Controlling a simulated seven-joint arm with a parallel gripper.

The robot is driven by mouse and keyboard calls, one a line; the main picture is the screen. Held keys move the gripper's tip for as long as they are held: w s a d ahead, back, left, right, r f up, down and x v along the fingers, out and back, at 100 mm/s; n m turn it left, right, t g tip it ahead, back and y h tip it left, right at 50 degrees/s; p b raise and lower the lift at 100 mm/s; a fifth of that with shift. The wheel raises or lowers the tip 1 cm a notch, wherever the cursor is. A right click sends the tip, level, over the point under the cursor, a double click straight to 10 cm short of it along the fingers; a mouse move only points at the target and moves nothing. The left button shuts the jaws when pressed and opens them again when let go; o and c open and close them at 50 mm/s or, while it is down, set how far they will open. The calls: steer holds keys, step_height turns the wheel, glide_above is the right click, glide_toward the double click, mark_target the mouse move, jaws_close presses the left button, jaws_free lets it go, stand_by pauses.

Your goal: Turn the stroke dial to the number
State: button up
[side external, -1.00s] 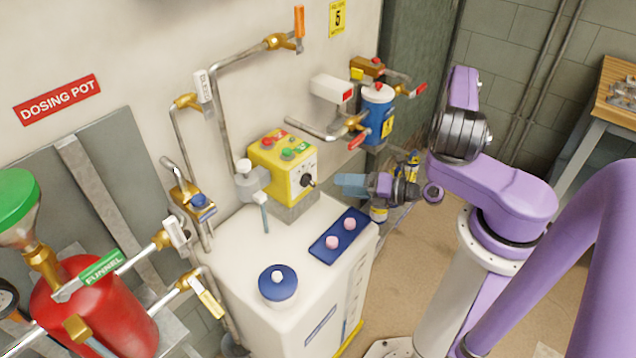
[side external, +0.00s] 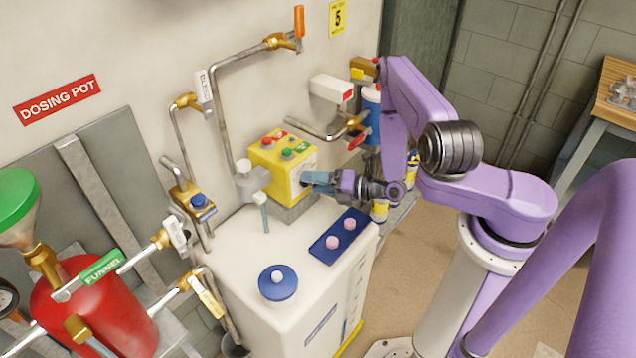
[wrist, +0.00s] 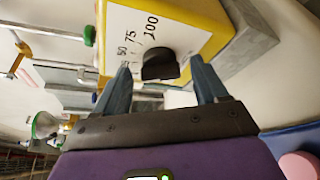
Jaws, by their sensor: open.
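The stroke dial is a black knob (wrist: 160,66) on the white face of the yellow pump box (side external: 270,170). In the wrist view its scale (wrist: 138,38) shows 50, 75 and 100; any lower marks are too small to read or hidden. My gripper (wrist: 162,78) is open, with one blue-grey finger on each side of the knob in that view. I cannot tell whether either finger touches it. In the side view my gripper (side external: 306,181) is at the box's face and hides the dial.
The box stands on a white cabinet (side external: 240,250) with a blue lid (side external: 278,284) and a blue tray (side external: 325,247) holding two pink pieces. A grey fitting (side external: 252,180) and pipes stand close left of the box. A blue canister (side external: 370,112) is behind my arm.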

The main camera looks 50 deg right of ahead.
steer(key=shift+c, duration=0.3)
steer(key=c, duration=1)
steer(key=shift+m, duration=0.3)
steer(key=m+t, duration=0.1)
steer(key=m, duration=0.2)
steer(key=m+t+y, duration=0.1)
steer(key=m, duration=0.2)
steer(key=m+t, duration=0.2)
steer(key=m, duration=0.2)
steer(key=shift+f, duration=0.4)
steer(key=shift+m+y, duration=0.3)
steer(key=shift+m, duration=0.1)
steer(key=o, duration=1.1)
steer(key=shift+c, duration=0.2)
